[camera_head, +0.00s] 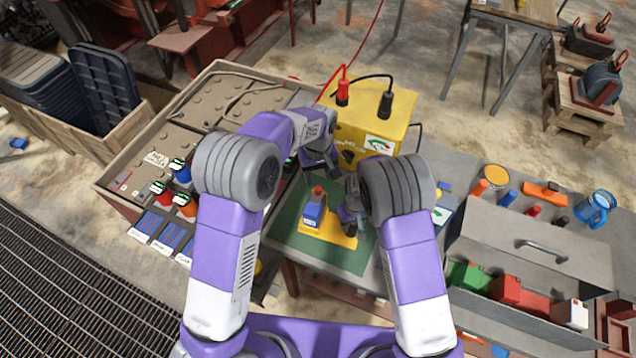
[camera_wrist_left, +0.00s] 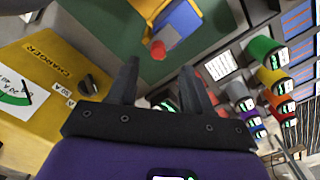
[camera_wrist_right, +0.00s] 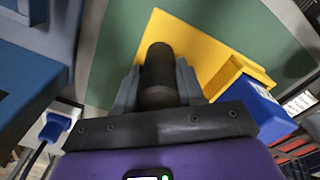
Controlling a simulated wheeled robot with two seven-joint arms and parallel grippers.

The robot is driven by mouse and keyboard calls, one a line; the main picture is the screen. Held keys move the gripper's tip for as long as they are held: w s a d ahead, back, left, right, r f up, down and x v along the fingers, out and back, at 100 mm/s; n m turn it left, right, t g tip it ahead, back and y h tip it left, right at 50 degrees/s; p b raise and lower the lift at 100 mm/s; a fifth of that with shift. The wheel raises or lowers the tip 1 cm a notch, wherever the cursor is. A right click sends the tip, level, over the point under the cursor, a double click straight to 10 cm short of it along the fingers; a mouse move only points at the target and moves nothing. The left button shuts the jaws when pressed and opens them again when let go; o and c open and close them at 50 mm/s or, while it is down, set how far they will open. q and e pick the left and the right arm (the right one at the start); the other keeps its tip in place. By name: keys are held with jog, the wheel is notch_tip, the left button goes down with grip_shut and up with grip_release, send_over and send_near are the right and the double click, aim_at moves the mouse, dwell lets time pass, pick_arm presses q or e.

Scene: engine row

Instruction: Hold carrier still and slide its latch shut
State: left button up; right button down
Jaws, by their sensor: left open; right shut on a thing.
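The yellow carrier (camera_head: 343,238) lies on a green mat (camera_head: 290,245) and holds a blue block (camera_head: 313,213) with a red knob (camera_head: 318,190) at its end. A dark cylindrical post (camera_wrist_right: 158,68) rises from the carrier plate (camera_wrist_right: 190,38). My right gripper (camera_head: 350,212) is shut on this post, with one finger on each side. My left gripper (camera_head: 324,172) is open and empty just behind the block. In the left wrist view, the red knob (camera_wrist_left: 158,49) lies beyond the gap between its fingertips (camera_wrist_left: 160,75). I cannot tell the latch's position.
A yellow charger (camera_head: 375,115) with red and black plugs stands behind the mat. Several coloured packs (camera_head: 163,192) sit at the left. A grey toolbox (camera_head: 530,255) stands at the right. Mat in front of the carrier is clear.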

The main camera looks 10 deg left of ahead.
aim_at(318, 189)
pick_arm(q)
notch_tip(318, 189, up, 6)
jog(key=shift+f, duration=0.15)
dwell(0.3)
pick_arm(e)
jog(key=c, duration=0.6)
grip_release()
